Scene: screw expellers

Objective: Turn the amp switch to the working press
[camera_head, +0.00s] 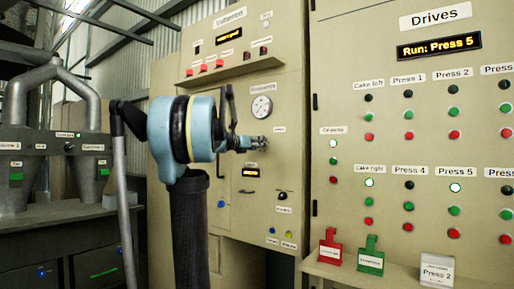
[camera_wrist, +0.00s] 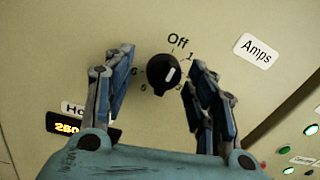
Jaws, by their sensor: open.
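The amp switch is a round black knob (camera_wrist: 160,82) with a white mark, beside the "Amps" label (camera_wrist: 256,50) in the wrist view. "Off", 1, 5 and 6 are legible around it; other numbers are partly hidden by my right finger. The white mark lies on the knob's right side; its exact setting is unclear. My gripper (camera_wrist: 163,60) is open, with one finger on each side of the knob and visible gaps to it. In the head view my gripper (camera_head: 250,143) is at the middle panel, hiding the switch. The drives display (camera_head: 439,45) reads "Run: Press 5".
The drives panel (camera_head: 350,50) stands at right with buttons and lamps; the Press 5 lamp (camera_head: 455,187) is lit. Red (camera_head: 331,250), green (camera_head: 371,258) and white (camera_head: 437,270) holders stand on the ledge below. A gauge (camera_head: 262,106) is above my gripper.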

